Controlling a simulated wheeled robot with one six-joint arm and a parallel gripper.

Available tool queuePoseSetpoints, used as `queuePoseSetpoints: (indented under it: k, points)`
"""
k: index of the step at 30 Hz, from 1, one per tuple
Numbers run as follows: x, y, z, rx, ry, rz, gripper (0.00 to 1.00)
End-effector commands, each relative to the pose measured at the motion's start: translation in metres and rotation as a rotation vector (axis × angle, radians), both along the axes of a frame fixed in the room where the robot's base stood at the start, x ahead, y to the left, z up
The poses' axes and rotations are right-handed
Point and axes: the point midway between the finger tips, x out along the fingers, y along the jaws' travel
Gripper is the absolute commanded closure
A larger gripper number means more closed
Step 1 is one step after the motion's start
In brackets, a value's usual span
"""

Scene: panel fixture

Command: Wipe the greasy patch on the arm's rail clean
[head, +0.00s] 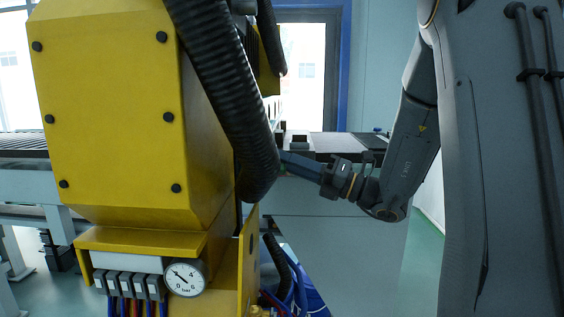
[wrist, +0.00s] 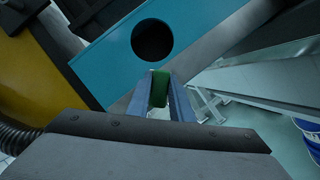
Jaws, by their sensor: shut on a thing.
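My gripper (wrist: 160,90) is shut on a green pad (wrist: 159,88), which shows between its two blue-grey fingers in the wrist view. In the head view my gripper (head: 303,166) reaches left, and its tips end at or behind a thick black hose. A teal panel (wrist: 195,32) with a dark round opening lies just beyond the pad in the wrist view. A grey beam (wrist: 222,52) runs along its lower right side. I cannot tell which part is the rail, and no greasy patch can be made out. Whether the pad touches anything is unclear.
The ribbed black hose (head: 222,85) hangs in front of a large yellow housing (head: 110,110) on the left. A pressure gauge (head: 185,277) and several coloured lines sit below it. A pale conveyor-like frame (wrist: 265,75) stands at the right in the wrist view, with a blue bucket (wrist: 309,135) near it.

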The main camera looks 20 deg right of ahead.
Motion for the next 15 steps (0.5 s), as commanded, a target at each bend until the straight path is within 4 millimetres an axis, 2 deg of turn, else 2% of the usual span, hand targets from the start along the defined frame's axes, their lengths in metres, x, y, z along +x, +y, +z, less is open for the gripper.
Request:
queuePoseSetpoints:
  k: [6, 15]
  points:
    - [-0.006, -0.023, 0.001, 0.001, -0.002, -0.008, 1.0]
    - [-0.013, -0.045, 0.001, 0.002, -0.001, -0.008, 1.0]
